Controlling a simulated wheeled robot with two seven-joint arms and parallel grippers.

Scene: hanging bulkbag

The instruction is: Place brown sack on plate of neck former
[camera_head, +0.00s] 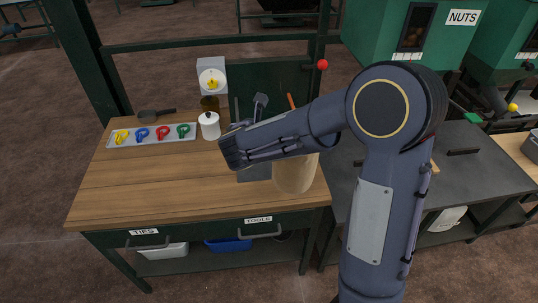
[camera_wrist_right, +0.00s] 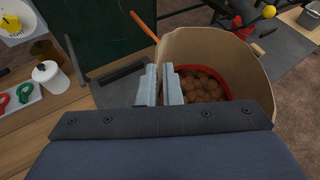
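The brown sack (camera_head: 294,178) stands upright at the right end of the wooden bench, its upper part hidden behind my right arm. In the right wrist view the sack (camera_wrist_right: 215,45) is open at the top, with brown round pieces and a red ring inside. My right gripper (camera_wrist_right: 164,70) has its fingers close together at the sack's near-left rim, apparently pinching its wall. The grey plate of the neck former (camera_head: 254,174) lies just left of the sack, also in the wrist view (camera_wrist_right: 115,92). Whether the sack touches it is unclear. My left gripper is not in view.
A white jar (camera_head: 210,126) and a tray (camera_head: 112,139) of coloured ties are left of the plate. An orange rod (camera_wrist_right: 142,26) rises near the sack. The bench's front left is clear.

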